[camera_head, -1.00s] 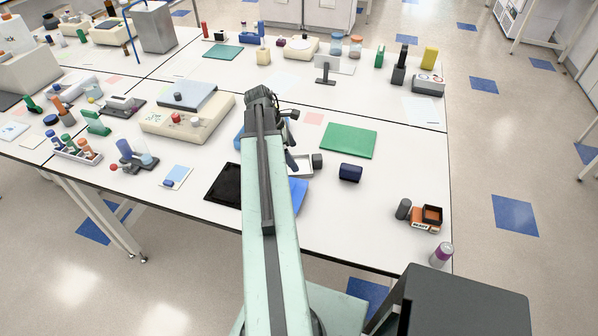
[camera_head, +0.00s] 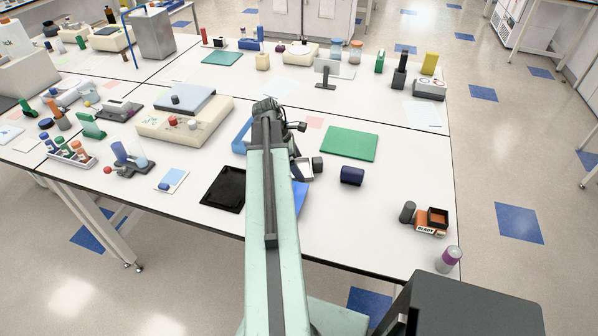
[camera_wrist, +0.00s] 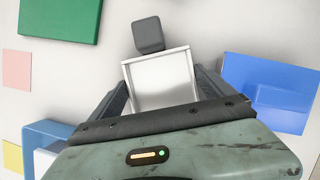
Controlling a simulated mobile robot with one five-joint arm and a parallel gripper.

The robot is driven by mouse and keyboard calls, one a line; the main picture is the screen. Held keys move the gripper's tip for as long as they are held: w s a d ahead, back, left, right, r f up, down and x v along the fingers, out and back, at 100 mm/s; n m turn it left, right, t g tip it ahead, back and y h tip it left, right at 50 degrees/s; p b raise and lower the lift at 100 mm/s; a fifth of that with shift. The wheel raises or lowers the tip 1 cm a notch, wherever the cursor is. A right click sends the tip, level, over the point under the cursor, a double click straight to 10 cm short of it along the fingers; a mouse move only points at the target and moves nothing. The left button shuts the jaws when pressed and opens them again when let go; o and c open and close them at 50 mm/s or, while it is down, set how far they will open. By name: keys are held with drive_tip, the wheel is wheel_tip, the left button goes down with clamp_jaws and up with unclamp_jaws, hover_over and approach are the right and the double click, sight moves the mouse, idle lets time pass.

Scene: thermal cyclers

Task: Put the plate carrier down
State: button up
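The plate carrier, a pale square frame with a white inside, shows in the wrist view (camera_wrist: 160,80) between the two dark fingers of my gripper (camera_wrist: 163,90). The fingers lie along its two sides, and a dark grey block (camera_wrist: 148,35) sits at its far edge. In the head view the carrier (camera_head: 302,169) is partly hidden by my arm, with the grey block (camera_head: 317,163) at its right. My gripper is over the near table, between the green mat and a blue sheet. I cannot tell whether the carrier touches the table.
A green mat (camera_head: 348,143) and a dark blue block (camera_head: 352,175) lie to the right. A blue sheet (camera_wrist: 272,90) and a blue open box (camera_wrist: 50,135) flank the gripper. A black tray (camera_head: 223,189) lies left of my arm.

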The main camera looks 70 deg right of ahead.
drive_tip(key=c, duration=0.8)
wheel_tip(320, 180, up, 11)
drive_tip(key=p, duration=1)
drive_tip(key=shift+f+p, duration=0.15)
drive_tip(key=shift+p, duration=0.2)
drive_tip(key=shift+c, duration=0.2)
